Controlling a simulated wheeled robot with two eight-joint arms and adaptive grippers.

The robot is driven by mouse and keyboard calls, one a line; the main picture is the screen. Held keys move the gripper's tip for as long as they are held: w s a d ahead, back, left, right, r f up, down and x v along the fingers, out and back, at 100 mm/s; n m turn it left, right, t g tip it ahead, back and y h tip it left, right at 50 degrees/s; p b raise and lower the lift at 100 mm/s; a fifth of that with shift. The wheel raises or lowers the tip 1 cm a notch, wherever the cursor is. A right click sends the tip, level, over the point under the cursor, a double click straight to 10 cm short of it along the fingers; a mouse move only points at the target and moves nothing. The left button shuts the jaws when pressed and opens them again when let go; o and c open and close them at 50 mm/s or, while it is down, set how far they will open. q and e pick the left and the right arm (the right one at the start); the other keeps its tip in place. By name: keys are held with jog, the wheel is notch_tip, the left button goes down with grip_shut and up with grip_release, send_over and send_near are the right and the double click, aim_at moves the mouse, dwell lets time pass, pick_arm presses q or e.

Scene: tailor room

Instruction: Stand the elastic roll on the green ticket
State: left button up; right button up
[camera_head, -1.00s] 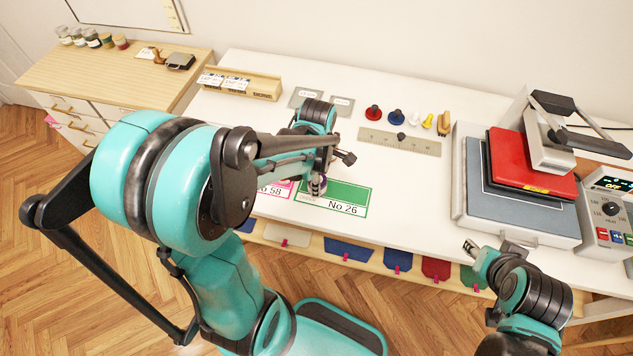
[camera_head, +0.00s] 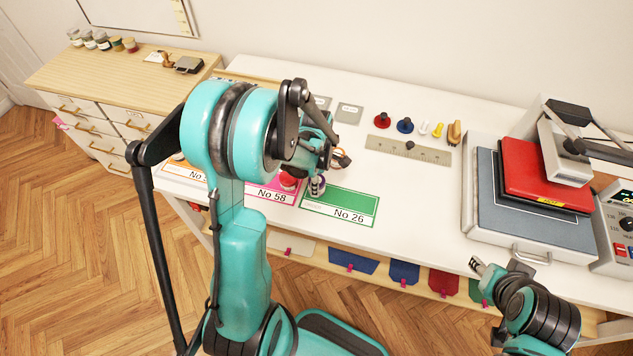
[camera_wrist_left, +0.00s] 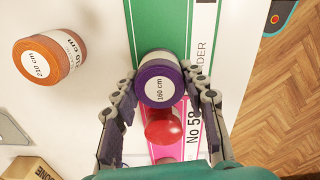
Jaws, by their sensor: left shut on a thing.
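The purple elastic roll (camera_head: 317,186), marked 160 cm in the left wrist view (camera_wrist_left: 158,88), is upright between the fingers of my left gripper (camera_wrist_left: 163,87). The gripper (camera_head: 318,178) is shut on it. The roll is at the upper left end of the green ticket (camera_head: 342,204), near the pink ticket. The green ticket extends beyond the roll in the wrist view (camera_wrist_left: 160,28). I cannot tell whether the roll's base touches anything. My right gripper (camera_head: 477,265) is empty off the table's front edge; its jaw opening is too small to read.
A red round-topped object (camera_head: 289,181) stands on the pink ticket (camera_head: 262,192), close to the held roll. An orange roll (camera_wrist_left: 48,57) stands to the left in the wrist view. A ruler (camera_head: 408,150) lies behind; a heat press (camera_head: 525,205) stands right. The table right of the green ticket is clear.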

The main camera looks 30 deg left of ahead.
pick_arm(q)
jog(key=shift+f, duration=0.2)
jog(key=o, duration=1.1)
jog(key=shift+r, duration=0.15)
